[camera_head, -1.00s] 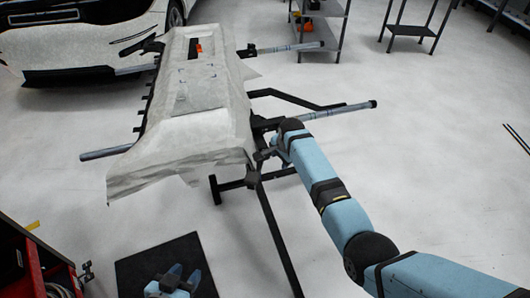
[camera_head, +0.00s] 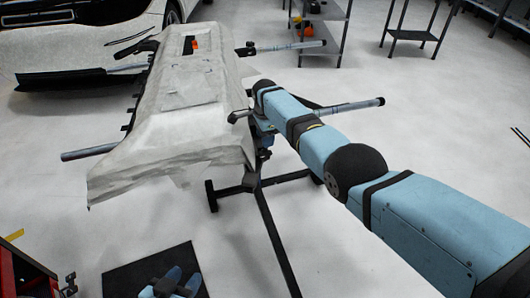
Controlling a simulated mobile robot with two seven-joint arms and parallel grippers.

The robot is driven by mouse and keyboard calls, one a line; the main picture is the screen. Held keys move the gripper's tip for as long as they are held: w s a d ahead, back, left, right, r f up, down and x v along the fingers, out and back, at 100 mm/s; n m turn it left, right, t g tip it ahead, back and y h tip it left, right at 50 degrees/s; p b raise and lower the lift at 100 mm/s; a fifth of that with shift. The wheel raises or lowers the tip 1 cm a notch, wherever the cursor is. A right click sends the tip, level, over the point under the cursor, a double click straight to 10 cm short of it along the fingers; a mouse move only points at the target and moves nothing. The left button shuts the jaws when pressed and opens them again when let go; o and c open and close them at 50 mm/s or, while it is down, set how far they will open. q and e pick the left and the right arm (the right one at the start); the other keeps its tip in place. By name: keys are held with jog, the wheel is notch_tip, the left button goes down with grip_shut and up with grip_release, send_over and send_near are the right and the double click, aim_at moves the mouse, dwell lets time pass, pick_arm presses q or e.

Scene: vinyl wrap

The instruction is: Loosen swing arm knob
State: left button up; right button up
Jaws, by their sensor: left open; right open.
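A stand holds a long bumper panel (camera_head: 190,125) covered in pale wrap. A dark knob (camera_head: 237,117) shows at the panel's right edge, beside the stand's swing arm tube (camera_head: 355,106). My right arm reaches in from the lower right to the stand. My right gripper (camera_head: 264,140) is open at the stand, just right of and below the knob; its fingertips are mostly hidden behind my arm and the frame. I cannot tell whether it touches anything. My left gripper (camera_head: 178,282) is open and empty at the bottom edge, well below the panel and partly cut off.
The stand's dark legs (camera_head: 275,235) spread over the floor. A black mat (camera_head: 125,280) lies at the bottom left beside a red tool cart (camera_head: 22,275). A white car (camera_head: 75,45) and grey shelves (camera_head: 325,35) stand at the back.

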aim_at(265, 150)
notch_tip(265, 150, down, 3)
jog(key=shift+r+b, duration=0.1)
jog(key=shift+b, duration=0.5)
jog(key=shift+f+b, duration=0.6)
jog(key=shift+f, duration=0.25)
pick_arm(q)
jog(key=shift+w+d+r+t+h, duration=0.25)
jog(key=shift+w+d+r+t, duration=0.15)
jog(key=shift+r, duration=0.35)
jog(key=shift+w+d+r+t+h, duration=0.35)
jog(key=shift+r+t, duration=0.1)
jog(key=shift+r, duration=0.35)
jog(key=shift+w+d+r+t+h, duration=0.25)
jog(key=shift+d+r+t, duration=0.2)
jog(key=shift+r, duration=0.3)
pick_arm(e)
jog(key=shift+f, duration=0.2)
